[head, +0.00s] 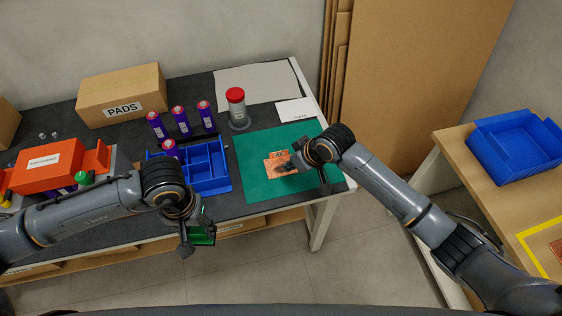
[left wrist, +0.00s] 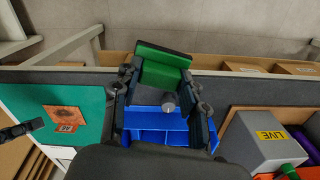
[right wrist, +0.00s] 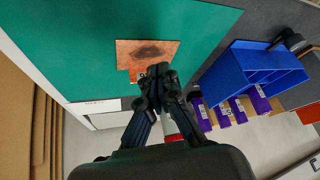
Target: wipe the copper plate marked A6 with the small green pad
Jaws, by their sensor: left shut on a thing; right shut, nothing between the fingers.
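The copper plate (head: 272,169) lies on the green mat (head: 258,189), with a dark smudge on its face and a small label I cannot read surely. The plate also shows in the left wrist view (left wrist: 68,113) and the right wrist view (right wrist: 130,50). My left gripper (left wrist: 162,88) is shut on the green pad (left wrist: 160,62), held in front of the table's near edge; the pad also shows in the head view (head: 203,237). My right gripper (right wrist: 157,76) is shut and empty at the plate's labelled edge; I cannot tell whether it touches.
A blue divided tray (head: 216,189) stands left of the mat. Several purple cylinders (head: 179,121) and a red-capped container (head: 237,108) stand behind. A PADS box (head: 121,96) is at the back left. A blue bin (head: 515,147) is on the right table.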

